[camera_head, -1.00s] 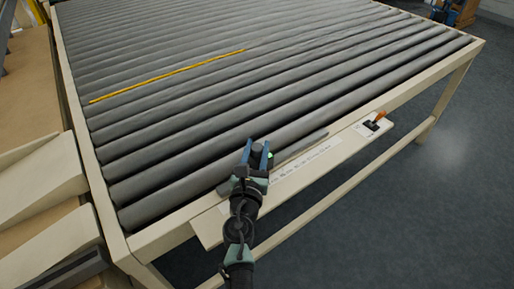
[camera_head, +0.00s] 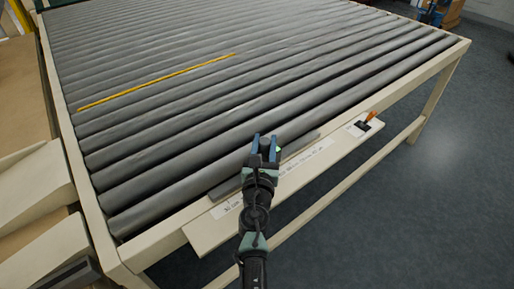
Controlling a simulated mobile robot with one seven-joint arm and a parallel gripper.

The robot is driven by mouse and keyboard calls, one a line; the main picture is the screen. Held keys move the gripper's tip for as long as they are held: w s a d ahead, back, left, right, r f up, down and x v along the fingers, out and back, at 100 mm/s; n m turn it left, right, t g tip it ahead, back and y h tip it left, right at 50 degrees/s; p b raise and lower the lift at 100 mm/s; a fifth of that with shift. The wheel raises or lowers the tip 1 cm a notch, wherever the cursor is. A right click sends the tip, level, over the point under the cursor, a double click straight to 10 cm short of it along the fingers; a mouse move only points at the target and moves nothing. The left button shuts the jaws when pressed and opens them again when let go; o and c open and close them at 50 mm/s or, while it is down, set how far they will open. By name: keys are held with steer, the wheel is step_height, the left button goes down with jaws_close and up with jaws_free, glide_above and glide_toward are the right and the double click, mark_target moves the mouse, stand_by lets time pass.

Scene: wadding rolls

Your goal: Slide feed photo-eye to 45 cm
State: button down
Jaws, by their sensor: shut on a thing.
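The feed photo-eye (camera_head: 265,148) is a small dark block on a dark grey slide rail (camera_head: 302,142) along the near edge of the roller table. A small green light shows at its right side. My gripper (camera_head: 264,141) is shut on it, with one blue finger on each side, and hides much of it. A white scale strip (camera_head: 308,157) with printed marks runs along the ledge beside the rail.
A black clamp with an orange lever (camera_head: 369,118) sits on a white label at the right of the ledge (camera_head: 212,232). Grey rollers (camera_head: 160,160) fill the table, with a yellow strip (camera_head: 155,82) lying across them. Bare floor (camera_head: 430,210) lies to the right.

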steer(key=c, duration=0.5)
jaws_free()
steer(key=s, duration=0.4)
steer(key=s+a+p, duration=0.1)
steer(key=s, duration=0.3)
steer(key=s+a+p, duration=0.1)
steer(key=s, duration=0.4)
steer(key=shift+w, duration=0.1)
